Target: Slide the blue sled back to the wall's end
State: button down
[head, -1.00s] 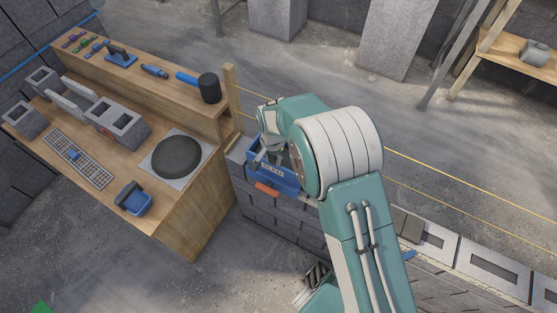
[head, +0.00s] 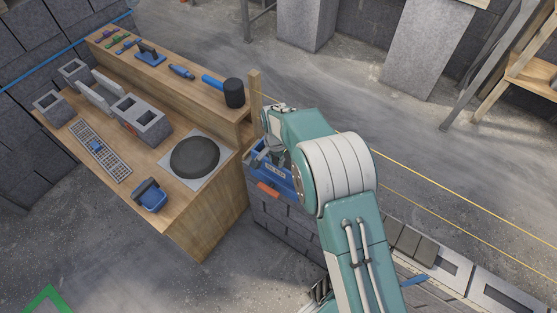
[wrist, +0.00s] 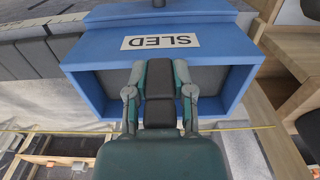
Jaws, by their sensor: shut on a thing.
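The blue sled (head: 284,181) sits on top of the grey block wall (head: 285,222), at the wall's end beside the wooden bench. In the wrist view the sled (wrist: 80,56) is an open blue box frame with a white SLED label (wrist: 160,41). My gripper (wrist: 160,78) is shut on the sled, with its fingers inside the frame below the label. The exact grip point is hard to see. In the head view my gripper (head: 276,157) is partly hidden by my arm. An orange piece (head: 268,189) shows on the sled's near side.
The wooden bench (head: 215,215) stands close to the left, with blocks, a black disc and a mallet (head: 234,92). A wooden post (head: 254,92) rises by the wall's end. Yellow strings (head: 450,219) run along the wall. Blocks (head: 440,262) continue right.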

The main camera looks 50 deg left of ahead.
aim_at(266, 158)
jog(key=shift+s+f, duration=0.15)
jog(key=shift+f, duration=0.05)
jog(key=shift+s+a+f, duration=0.1)
jog(key=shift+s+a, duration=0.2)
jog(key=shift+a, duration=0.65)
jog(key=shift+s+a, duration=0.25)
jog(key=shift+a, duration=0.7)
jog(key=shift+c, duration=2)
grip_release()
jog(key=shift+a+f, duration=0.1)
jog(key=shift+a, duration=0.05)
jog(key=shift+w+r, duration=0.1)
jog(key=shift+r, duration=0.1)
